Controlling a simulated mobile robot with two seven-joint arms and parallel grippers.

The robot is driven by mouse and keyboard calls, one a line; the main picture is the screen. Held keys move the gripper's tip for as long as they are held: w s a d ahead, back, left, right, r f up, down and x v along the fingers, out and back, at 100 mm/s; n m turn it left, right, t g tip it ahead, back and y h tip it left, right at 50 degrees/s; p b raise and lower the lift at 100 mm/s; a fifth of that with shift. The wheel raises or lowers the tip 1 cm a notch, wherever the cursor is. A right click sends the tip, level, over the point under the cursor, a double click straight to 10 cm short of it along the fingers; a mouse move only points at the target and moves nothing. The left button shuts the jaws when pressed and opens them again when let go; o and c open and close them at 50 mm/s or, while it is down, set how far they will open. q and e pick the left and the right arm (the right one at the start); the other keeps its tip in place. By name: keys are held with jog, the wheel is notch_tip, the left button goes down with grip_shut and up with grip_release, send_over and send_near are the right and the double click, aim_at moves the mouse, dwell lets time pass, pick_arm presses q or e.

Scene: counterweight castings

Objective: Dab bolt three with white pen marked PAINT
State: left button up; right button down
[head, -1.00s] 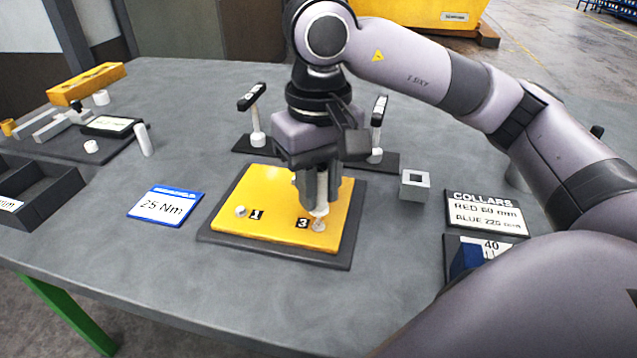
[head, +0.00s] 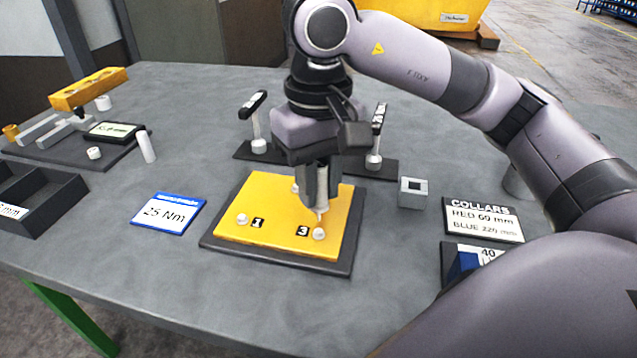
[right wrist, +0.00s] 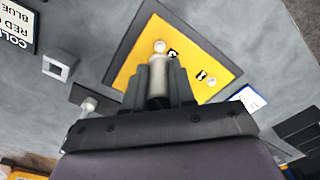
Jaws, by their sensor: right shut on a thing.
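The yellow plate (head: 275,235) lies on a dark base, with bolts beside black labels 1 and 3. Bolt three (head: 319,234) is a pale round head near the plate's front right, and it also shows in the right wrist view (right wrist: 159,46). My right gripper (head: 321,203) is shut on the white pen (right wrist: 158,76), which points down. The pen's tip is just above and behind bolt three in the head view, seemingly with a small gap. The PAINT mark cannot be read. Bolt one (head: 242,219) sits at the plate's left. My left gripper is out of view.
A blue-edged 25 Nm card (head: 167,213) lies left of the plate. A grey square block (head: 413,192) and a COLLARS sign (head: 484,219) stand right. Two black-topped upright tools (head: 256,120) (head: 377,135) stand behind. A dark tray (head: 40,205) is at far left.

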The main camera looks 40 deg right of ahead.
aim_at(319, 163)
jog(key=shift+r+p, duration=1.05)
jog(key=shift+r, duration=0.8)
